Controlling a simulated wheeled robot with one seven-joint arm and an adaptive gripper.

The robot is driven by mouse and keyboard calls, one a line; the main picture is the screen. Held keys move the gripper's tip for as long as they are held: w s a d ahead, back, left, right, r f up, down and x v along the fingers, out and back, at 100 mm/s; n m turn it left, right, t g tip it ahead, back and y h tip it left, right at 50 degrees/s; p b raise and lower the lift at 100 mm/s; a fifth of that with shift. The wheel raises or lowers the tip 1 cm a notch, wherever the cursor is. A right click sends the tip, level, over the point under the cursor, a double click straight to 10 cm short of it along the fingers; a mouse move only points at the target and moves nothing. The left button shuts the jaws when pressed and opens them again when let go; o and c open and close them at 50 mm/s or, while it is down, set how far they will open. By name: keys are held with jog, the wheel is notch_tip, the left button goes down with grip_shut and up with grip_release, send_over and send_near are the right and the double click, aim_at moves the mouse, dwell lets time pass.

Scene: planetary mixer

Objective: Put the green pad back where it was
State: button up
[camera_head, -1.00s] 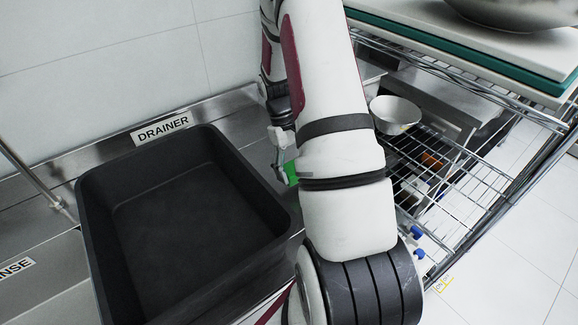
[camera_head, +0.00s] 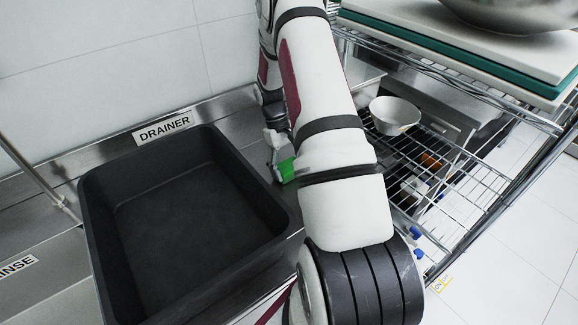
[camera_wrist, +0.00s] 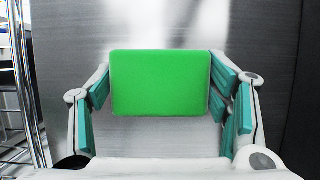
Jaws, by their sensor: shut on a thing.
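The green pad (camera_wrist: 160,83) is a flat rectangle between the two teal-lined fingers of my gripper (camera_wrist: 160,92) in the wrist view. My gripper is shut on it, with a finger at its left and right edges. Behind the pad is a brushed metal surface; whether the pad touches it I cannot tell. In the head view the pad (camera_head: 286,169) shows in part beside my arm, just right of the black tray; my arm hides the rest of it. My gripper (camera_head: 281,160) is also partly hidden there.
The black tray (camera_head: 262,243) stands on the steel counter, near the DRAINER label (camera_head: 164,129). A wire rack (camera_head: 470,205) at right holds a white bowl (camera_head: 394,112) and small items. Cutting boards (camera_head: 450,42) and a metal bowl (camera_head: 515,12) sit on its top.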

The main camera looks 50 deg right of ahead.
jog(key=shift+f, duration=0.15)
jog(key=o, duration=1.2)
jog(key=a+b+v, duration=0.1)
jog(key=b+v, duration=0.1)
jog(key=v, duration=0.9)
jog(key=w+a+r+t+h, duration=0.1)
jog(key=a+r, duration=0.2)
jog(key=r, duration=0.3)
jog(key=a+r+t, duration=0.1)
jog(key=a+r, duration=0.3)
jog(key=r, duration=0.2)
jog(key=s+a+r+n+t+h, duration=0.1)
jog(key=s+a+r+t, duration=0.1)
jog(key=s+a+r, duration=0.5)
jog(key=s+a+r+n+t, duration=0.1)
jog(key=s+a+r+t, duration=0.2)
jog(key=a+r, duration=0.5)
jog(key=s+a+f+t+y, duration=0.1)
jog(key=s+a+f+t, duration=0.1)
jog(key=s+a, duration=0.5)
jog(key=shift+s+a+f+t, duration=0.3)
jog(key=shift+s+t, duration=0.1)
jog(key=shift+s, duration=0.1)
